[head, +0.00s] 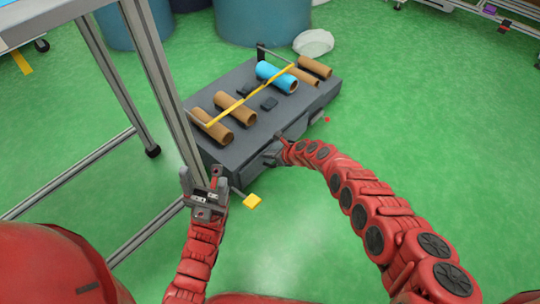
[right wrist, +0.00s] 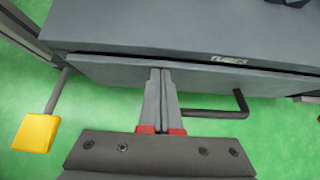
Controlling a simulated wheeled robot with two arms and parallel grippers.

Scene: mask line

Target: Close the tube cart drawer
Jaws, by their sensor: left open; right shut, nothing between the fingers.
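The tube cart (head: 225,155) is a low dark grey box on the floor, with cardboard tubes and one blue tube (head: 277,76) on top. Its drawer front (right wrist: 110,74) is a grey panel below the top edge in the right wrist view, with a dark bar handle (right wrist: 240,104) right of my fingers. I cannot tell how far the drawer stands out. My right gripper (right wrist: 160,72) is shut and empty, its tips at the drawer front, left of the handle; contact is unclear. In the head view my right gripper (head: 272,151) partly hides that side. My left gripper (head: 203,180) is open and empty near the cart's near left corner.
A metal frame leg (head: 173,95) stands close to the cart's left side. A yellow pedal-like block (head: 251,201) sticks out at the cart's near corner. Blue barrels (head: 262,20) and a whitish lump (head: 313,43) are behind.

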